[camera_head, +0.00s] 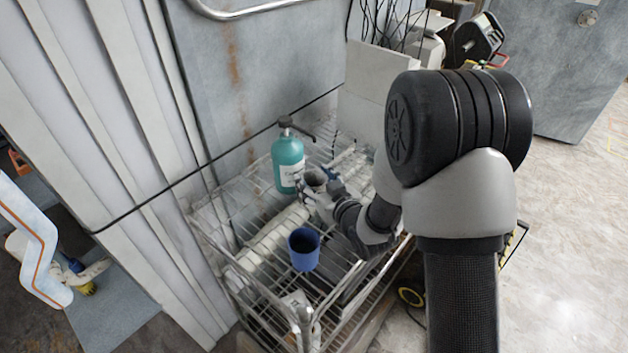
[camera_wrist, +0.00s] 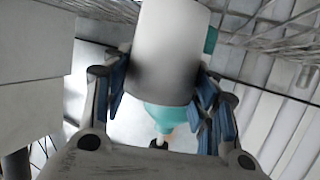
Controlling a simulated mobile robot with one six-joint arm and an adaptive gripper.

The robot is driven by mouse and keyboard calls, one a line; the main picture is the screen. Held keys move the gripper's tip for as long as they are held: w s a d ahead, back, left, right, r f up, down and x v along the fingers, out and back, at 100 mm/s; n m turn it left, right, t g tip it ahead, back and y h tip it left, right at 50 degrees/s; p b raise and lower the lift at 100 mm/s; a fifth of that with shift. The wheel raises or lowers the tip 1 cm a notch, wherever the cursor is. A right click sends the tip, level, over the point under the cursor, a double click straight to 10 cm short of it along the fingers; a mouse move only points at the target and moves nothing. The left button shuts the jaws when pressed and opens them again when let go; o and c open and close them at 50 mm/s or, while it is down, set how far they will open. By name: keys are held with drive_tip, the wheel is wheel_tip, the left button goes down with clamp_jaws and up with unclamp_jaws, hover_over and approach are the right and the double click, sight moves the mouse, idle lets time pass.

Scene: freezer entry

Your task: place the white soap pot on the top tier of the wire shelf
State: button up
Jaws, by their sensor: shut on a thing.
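My gripper (camera_head: 322,193) is shut on the white soap pot (camera_head: 315,178), whose open, shaded mouth faces up in the head view. In the wrist view, the pot (camera_wrist: 168,50) is a plain white cylinder between the blue-padded fingers of my gripper (camera_wrist: 162,95). The wire shelf (camera_head: 215,233) stands against the wall, and the pot is over its top tier. I cannot tell whether the pot's base touches the wires. My arm hides the shelf's right part.
A teal pump bottle (camera_head: 288,160) stands on the top tier just behind and left of the pot. A blue cup (camera_head: 304,250) stands nearer the front. White boxes (camera_head: 362,108) rise behind. Bare wire shows left of the bottle.

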drive_tip(key=shift+f, duration=0.15)
drive_tip(key=o, duration=1.2)
drive_tip(key=shift+w, duration=0.1)
drive_tip(key=shift+c, duration=0.2)
drive_tip(key=shift+s+d+r, duration=0.1)
drive_tip(key=shift+s+r, duration=0.15)
drive_tip(key=p+v, duration=0.6)
drive_tip(key=v, duration=0.3)
drive_tip(key=shift+r+p, duration=0.25)
drive_tip(key=shift+p, duration=0.1)
drive_tip(key=shift+f+p+v, duration=0.25)
drive_tip(key=shift+p+v, duration=0.9)
drive_tip(key=shift+p, duration=2)
